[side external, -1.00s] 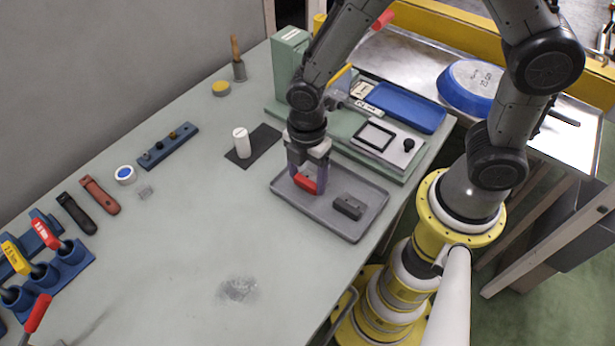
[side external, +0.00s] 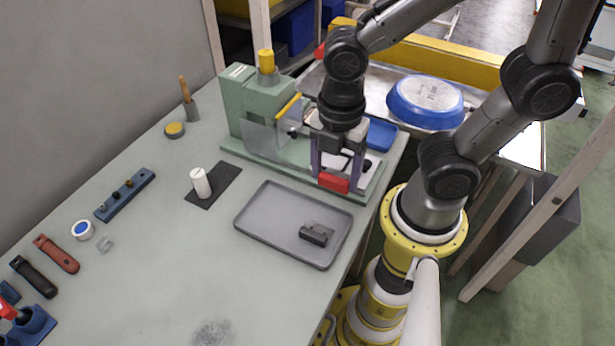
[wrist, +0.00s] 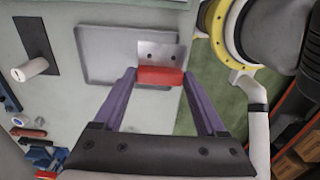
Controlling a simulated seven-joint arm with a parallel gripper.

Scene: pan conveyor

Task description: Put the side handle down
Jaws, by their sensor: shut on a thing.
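The side handle is a red grip (side external: 333,182) with a grey metal plate that has two holes, seen in the wrist view (wrist: 160,77). My gripper (side external: 332,176) is shut on the red grip and holds it in the air, near the back right of the grey tray (side external: 265,220). In the wrist view both purple fingers of my gripper (wrist: 160,74) are at the ends of the red grip, and the plate points away over part of the tray (wrist: 100,60). A dark block (side external: 316,234) lies in the tray; the wrist view does not show it.
A green press (side external: 241,98) stands behind my gripper, with a blue tray (side external: 381,134) beside it. A white cylinder (side external: 200,184) stands on a dark mat (side external: 222,186) left of the tray. A blue pan (side external: 425,102) is at the back right. The front table is mostly clear.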

